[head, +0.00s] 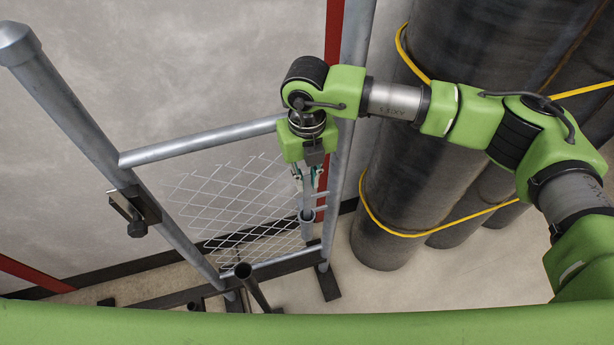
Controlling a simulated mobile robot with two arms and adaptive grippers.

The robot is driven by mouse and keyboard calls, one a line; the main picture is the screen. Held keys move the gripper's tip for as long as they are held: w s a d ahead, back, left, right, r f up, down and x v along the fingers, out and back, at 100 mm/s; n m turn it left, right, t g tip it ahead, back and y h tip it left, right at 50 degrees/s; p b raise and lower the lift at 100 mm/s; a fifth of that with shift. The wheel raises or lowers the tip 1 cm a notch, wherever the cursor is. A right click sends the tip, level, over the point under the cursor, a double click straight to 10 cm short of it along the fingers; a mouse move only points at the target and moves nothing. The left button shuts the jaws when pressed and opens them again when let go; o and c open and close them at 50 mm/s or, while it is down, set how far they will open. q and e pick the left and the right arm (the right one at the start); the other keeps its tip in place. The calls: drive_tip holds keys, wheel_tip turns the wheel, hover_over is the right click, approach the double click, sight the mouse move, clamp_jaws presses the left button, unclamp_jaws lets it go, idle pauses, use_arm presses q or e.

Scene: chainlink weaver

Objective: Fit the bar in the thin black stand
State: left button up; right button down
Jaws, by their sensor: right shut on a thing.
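My right gripper (308,180) points down in front of the wire mesh, beside the right upright of the metal frame. It is shut on a slim grey bar (307,201), which hangs about upright below the fingers. The lower end of the bar meets a short grey tube (306,229); I cannot tell whether the bar is inside it or in front of it. A thin black stand (253,286) with an open round top rises at the bottom, left of and nearer than the bar. The bar is apart from this stand. My left gripper is not in view.
A grey metal frame (205,142) with diamond wire mesh (232,200) stands at the left and middle. A clamp (135,212) sits on its left post. Large dark rolls (400,190) with yellow straps stand at the right. Floor (430,280) is clear at lower right.

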wheel_tip(320, 180, up, 17)
drive_tip(key=p, duration=0.6)
drive_tip(key=shift+w, duration=0.1)
idle(1.2)
